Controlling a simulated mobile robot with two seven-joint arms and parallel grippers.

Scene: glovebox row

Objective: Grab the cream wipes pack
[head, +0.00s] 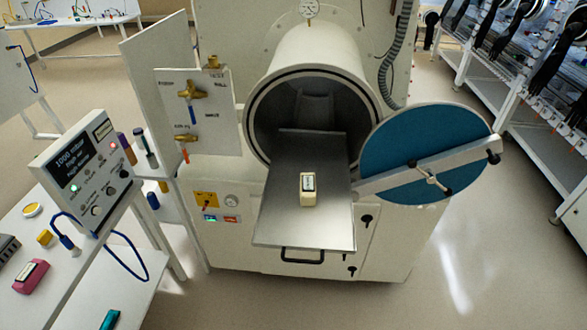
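A small cream pack (308,196) with a dark-edged white label on its top lies on the metal sliding tray (275,232). The tray sticks out of the open round chamber (318,68) of the cream-white cabinet. The pack sits near the middle of the tray's pulled-out part, with bare metal around it. Nothing covers it in the head view. Neither of my grippers is in view.
The blue round door (415,150) stands open to the tray's right, its bar reaching close to the tray edge. A control box (85,170) and a pink pack (30,276) are on the white table at left. Floor is clear at front right.

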